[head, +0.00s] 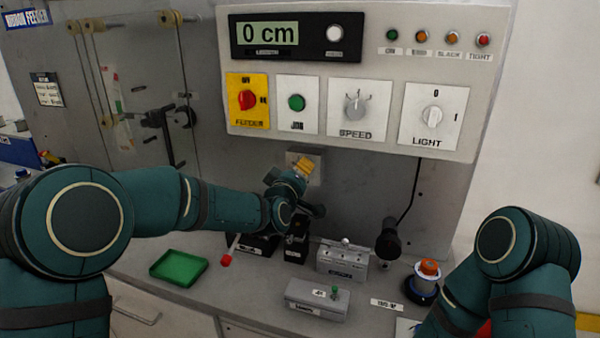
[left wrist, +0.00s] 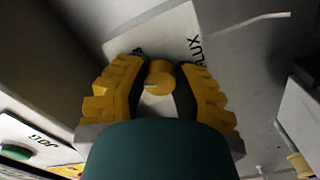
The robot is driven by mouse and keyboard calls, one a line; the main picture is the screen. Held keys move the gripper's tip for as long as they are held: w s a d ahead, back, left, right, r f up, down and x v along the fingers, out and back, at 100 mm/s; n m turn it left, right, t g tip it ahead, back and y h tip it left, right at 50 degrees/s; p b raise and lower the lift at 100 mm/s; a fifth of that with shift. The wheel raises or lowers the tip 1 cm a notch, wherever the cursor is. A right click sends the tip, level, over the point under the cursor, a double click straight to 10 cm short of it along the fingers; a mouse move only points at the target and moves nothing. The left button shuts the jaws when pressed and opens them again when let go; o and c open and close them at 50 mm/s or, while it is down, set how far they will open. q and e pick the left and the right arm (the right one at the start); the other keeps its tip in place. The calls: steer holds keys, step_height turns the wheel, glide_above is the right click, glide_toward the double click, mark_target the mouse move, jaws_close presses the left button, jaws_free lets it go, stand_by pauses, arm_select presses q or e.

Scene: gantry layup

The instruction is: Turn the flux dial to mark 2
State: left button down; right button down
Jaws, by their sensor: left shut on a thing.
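The flux dial is a yellow knob (left wrist: 159,77) on a pale plate marked "FLUX" (left wrist: 150,36) in the left wrist view. My left gripper (left wrist: 160,92) has its yellow-and-black fingers on both sides of the knob and is shut on it. In the head view my left gripper (head: 302,164) reaches the small plate (head: 318,164) below the control panel and hides the knob. I cannot read the dial's mark. My right arm shows at the right, but its gripper is out of view.
The control panel (head: 380,143) with feeder, jog, speed and light controls is just above the left gripper. A black cable hangs to the right.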

arm_select(q)
steer(key=c, duration=0.7)
jaws_free()
steer(key=v, duration=1.2)
